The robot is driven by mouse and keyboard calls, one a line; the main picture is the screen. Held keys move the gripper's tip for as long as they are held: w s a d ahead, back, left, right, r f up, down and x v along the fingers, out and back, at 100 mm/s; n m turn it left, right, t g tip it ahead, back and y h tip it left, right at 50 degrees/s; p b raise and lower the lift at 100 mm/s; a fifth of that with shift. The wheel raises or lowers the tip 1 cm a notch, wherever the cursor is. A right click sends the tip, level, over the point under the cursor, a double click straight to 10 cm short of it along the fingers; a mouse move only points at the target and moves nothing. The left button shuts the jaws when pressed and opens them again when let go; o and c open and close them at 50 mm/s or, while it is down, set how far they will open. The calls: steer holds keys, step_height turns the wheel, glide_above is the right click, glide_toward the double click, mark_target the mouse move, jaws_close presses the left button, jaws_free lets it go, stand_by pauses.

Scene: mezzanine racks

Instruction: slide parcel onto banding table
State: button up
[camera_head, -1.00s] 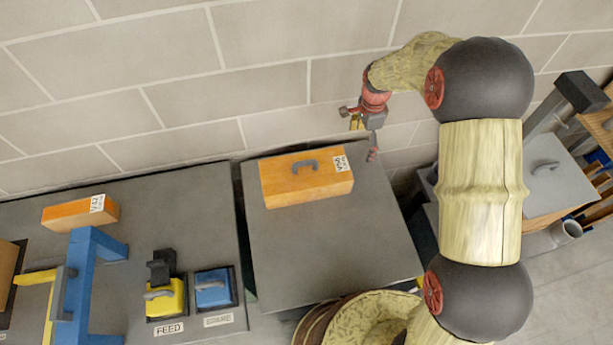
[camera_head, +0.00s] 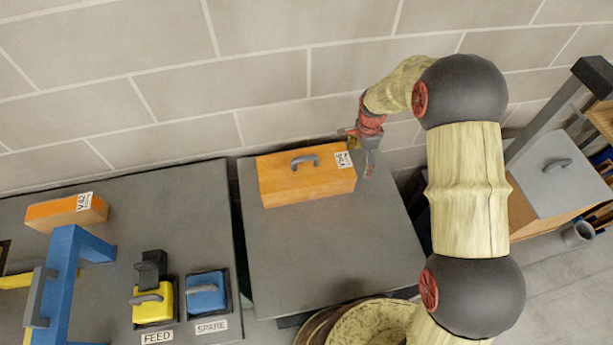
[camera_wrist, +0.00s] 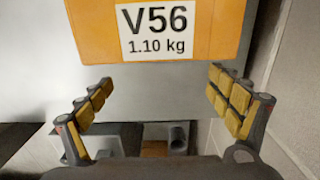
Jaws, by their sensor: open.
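The orange parcel (camera_head: 306,178) with a dark handle on top sits on a grey table (camera_head: 330,250), close to the wall. Its white label reads V56, 1.10 kg in the wrist view, where the parcel (camera_wrist: 230,30) fills the top. My gripper (camera_head: 368,165) is at the parcel's right end in the head view. In the wrist view its yellow-padded fingers (camera_wrist: 158,100) are spread wide with nothing between them. Whether they touch the parcel cannot be told. A second grey table (camera_head: 135,215), with a blue frame (camera_head: 68,265), stands to the left; I take it as the banding table.
A smaller orange box (camera_head: 66,211) labelled V42 lies on the left table. Yellow FEED (camera_head: 153,303) and blue SPARE (camera_head: 206,292) handled blocks stand near its front. A narrow dark gap separates the tables. A grey-topped box with a handle (camera_head: 560,170) is at right.

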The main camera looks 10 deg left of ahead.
mark_target(297, 173)
steer(key=shift+f, duration=0.55)
steer(key=shift+a, duration=0.1)
steer(key=shift+s+a, duration=1.2)
steer(key=shift+a, duration=1.7)
steer(key=shift+s+a, duration=1.25)
steer(key=shift+a, duration=1.65)
steer(key=shift+s+a, duration=1.2)
steer(key=shift+a, duration=1.7)
steer(key=shift+s+a, duration=0.25)
steer(key=shift+a, duration=0.3)
steer(key=shift+s+a, duration=0.25)
steer(key=shift+a, duration=0.3)
